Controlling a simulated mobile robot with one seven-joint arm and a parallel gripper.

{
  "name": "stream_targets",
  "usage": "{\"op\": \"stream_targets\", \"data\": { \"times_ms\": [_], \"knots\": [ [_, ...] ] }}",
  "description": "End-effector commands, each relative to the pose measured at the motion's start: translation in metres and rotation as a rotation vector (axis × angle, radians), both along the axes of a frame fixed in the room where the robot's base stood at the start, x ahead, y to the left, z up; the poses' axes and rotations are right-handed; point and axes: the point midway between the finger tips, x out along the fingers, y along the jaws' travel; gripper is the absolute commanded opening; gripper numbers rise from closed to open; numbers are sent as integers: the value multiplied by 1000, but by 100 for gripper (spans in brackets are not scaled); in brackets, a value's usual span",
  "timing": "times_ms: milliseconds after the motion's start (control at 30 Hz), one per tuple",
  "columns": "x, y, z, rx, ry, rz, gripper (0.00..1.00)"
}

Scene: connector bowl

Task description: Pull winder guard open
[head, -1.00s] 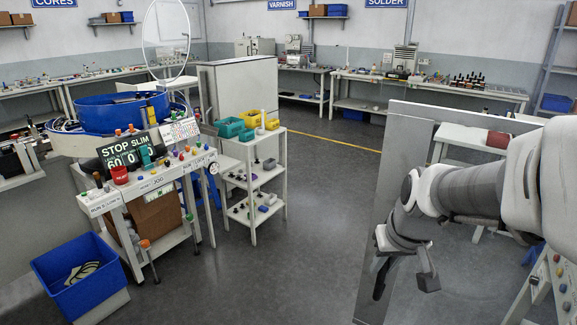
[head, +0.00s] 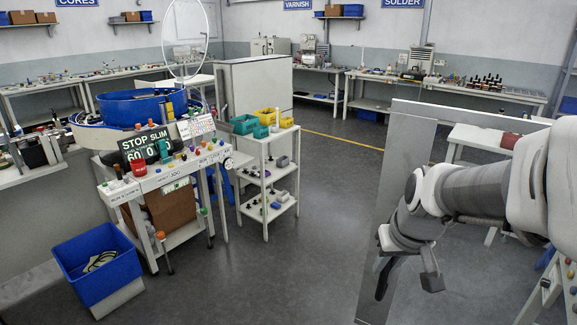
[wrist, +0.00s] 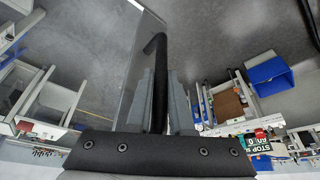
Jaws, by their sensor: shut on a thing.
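The winder guard (head: 407,150) is a tall clear panel with a pale grey left edge strip, standing upright at the right of the head view. In the wrist view its clear pane (wrist: 132,80) runs away from my gripper along the left finger. My gripper (head: 407,275) is at the guard's left edge strip, low in the head view. In the wrist view my gripper (wrist: 160,105) has its two grey fingers shut on a black bent handle (wrist: 158,62). The handle's contact with the guard is hidden. A latch or hinge cannot be made out.
A winder bench with a blue drum (head: 130,108) and control panel (head: 165,175) stands at the left. A blue bin (head: 97,268) is on the floor in front of it. A white shelf cart (head: 268,180) stands beside it. The grey floor (head: 310,245) between cart and guard is clear.

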Motion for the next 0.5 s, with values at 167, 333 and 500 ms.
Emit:
{"op": "stream_targets", "data": {
  "times_ms": [167,333,500],
  "knots": [
    [1,0,1,-1,-3,0,29],
    [0,0,1,0,-2,0,50],
    [0,0,0,0,-1,1,50]
  ]
}}
